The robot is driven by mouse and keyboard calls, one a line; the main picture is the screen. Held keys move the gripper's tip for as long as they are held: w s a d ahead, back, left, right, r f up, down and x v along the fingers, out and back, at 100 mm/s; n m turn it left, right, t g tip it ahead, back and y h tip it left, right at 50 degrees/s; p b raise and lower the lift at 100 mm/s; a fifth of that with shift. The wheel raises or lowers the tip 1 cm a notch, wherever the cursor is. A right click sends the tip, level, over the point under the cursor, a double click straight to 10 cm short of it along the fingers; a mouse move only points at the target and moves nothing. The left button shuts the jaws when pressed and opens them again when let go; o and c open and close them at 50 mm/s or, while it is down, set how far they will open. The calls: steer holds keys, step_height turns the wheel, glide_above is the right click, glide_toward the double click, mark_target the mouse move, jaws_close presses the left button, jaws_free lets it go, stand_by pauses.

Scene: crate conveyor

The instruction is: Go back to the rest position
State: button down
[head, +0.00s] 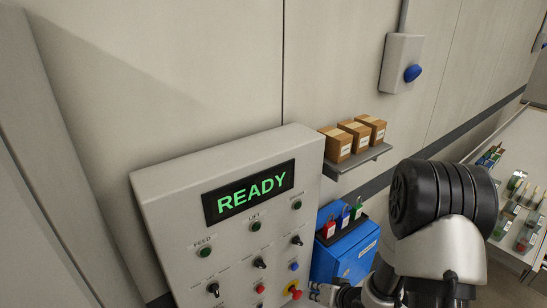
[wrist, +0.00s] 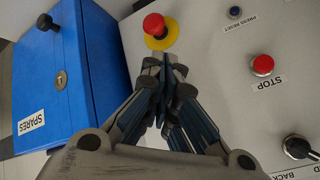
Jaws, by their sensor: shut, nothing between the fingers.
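My gripper (wrist: 165,68) is shut and empty in the wrist view. Its fingertips point at the grey control panel, just below the red emergency stop button (wrist: 154,26) on its yellow collar. I cannot tell whether the tips touch the panel. In the head view my gripper (head: 318,291) is low, partly hidden by my arm, beside the same red button (head: 294,292). The control panel (head: 160,195) has a display (head: 249,193) that reads READY in green.
A blue box (head: 340,258) labelled SPARES stands right of the panel, with several padlocks on top. A grey shelf (head: 357,162) above it holds three cartons. A wall box (head: 398,62) has a blue button. A table (head: 512,160) at the right carries small items.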

steer(key=s+d+r+h+b, duration=0.1)
steer(key=s+d+r+h, duration=0.15)
steer(key=r, duration=0.55)
steer(key=s+d+r+h+b, duration=0.1)
steer(key=s+d+r+h, duration=0.15)
steer(key=r, duration=0.65)
steer(key=s+a+r+g, duration=0.1)
steer(key=s+r, duration=0.1)
steer(key=s, duration=0.5)
steer(key=s+a+r+n+g+b, duration=0.1)
steer(key=s+a+r, duration=0.1)
steer(key=s, duration=0.5)
steer(key=s+a+r+g+y+b, duration=0.1)
steer(key=s+a+r, duration=0.1)
steer(key=s, duration=0.5)
steer(key=shift+a+r+n, duration=0.25)
steer(key=shift+r+n, duration=0.15)
steer(key=shift+r, duration=0.35)
steer(key=c, duration=2.3)
jaws_free()
steer(key=shift+w, duration=0.1)
